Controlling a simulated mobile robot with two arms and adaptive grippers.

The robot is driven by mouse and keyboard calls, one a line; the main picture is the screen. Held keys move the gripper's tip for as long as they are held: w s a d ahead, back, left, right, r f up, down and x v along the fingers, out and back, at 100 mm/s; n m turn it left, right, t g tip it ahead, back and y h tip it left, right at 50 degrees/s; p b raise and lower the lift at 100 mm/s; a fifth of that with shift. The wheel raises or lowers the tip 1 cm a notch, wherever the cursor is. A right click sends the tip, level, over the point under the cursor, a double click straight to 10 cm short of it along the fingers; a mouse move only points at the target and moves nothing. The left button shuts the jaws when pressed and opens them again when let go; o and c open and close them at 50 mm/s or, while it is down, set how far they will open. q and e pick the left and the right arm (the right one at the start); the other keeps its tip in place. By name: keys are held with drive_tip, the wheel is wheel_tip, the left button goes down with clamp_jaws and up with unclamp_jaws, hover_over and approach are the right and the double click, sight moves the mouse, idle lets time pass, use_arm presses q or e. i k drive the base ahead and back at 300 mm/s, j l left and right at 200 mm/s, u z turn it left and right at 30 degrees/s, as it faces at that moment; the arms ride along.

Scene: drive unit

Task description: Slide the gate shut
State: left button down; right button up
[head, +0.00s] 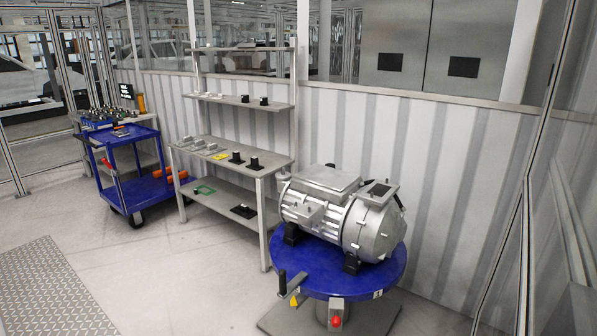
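A metal-framed clear panel (526,215) runs along the right edge of the head view, close to me. More framed clear panels (62,75) stand at the far left. I cannot tell which of these is the gate, nor how far it is open. A dark shape (577,306) shows at the bottom right corner, cut off by the picture edge; I cannot tell what it is. Neither of my grippers can be made out in this view.
A silver drive unit (325,212) sits on a blue round table (310,272) with a handle and red button. Behind it stand a grey shelf rack (235,165) and a blue cart (130,177). The floor (165,275) at front left is clear, with a metal tread plate (52,290).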

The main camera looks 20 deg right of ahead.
sight(535, 286)
drive_tip(key=k+l+z, duration=0.2)
drive_tip(key=z, duration=0.15)
drive_tip(key=k+l+z, duration=0.15)
drive_tip(key=l+z, duration=0.2)
drive_tip(key=k+l+z, duration=0.1)
drive_tip(key=l+z, duration=0.25)
drive_tip(key=k+l+z, duration=0.1)
drive_tip(key=l+z, duration=0.25)
drive_tip(key=l, duration=0.15)
